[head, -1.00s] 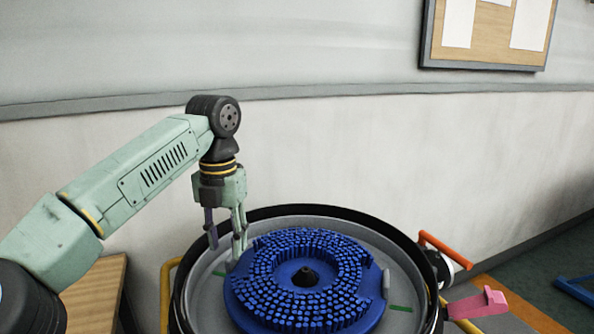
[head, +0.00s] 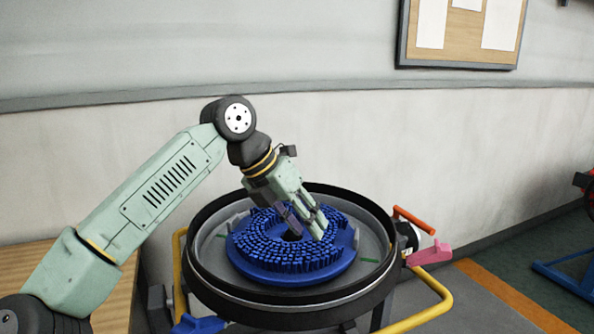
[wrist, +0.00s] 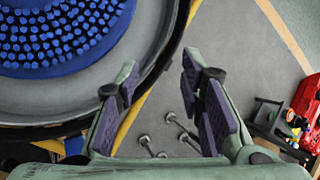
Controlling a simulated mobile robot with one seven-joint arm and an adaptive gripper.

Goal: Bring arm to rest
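My gripper (head: 312,230) hangs over the round tank in the head view, tilted down and to the right, with the blue brush disc behind and below it. In the wrist view my gripper (wrist: 170,98) shows two fingers with purple pads, spread apart, with nothing between them. The blue bristled disc (head: 262,264) lies flat inside the grey tank with a black rim (head: 215,282). The disc also shows in the wrist view (wrist: 50,40), at the upper left, clear of the fingers.
A yellow tube handle (head: 440,300), an orange handle (head: 413,220) and a pink lever (head: 430,255) stick out at the tank's right. A wooden table (head: 50,262) is at the left. Red equipment (wrist: 308,110) stands on the floor at the right of the wrist view.

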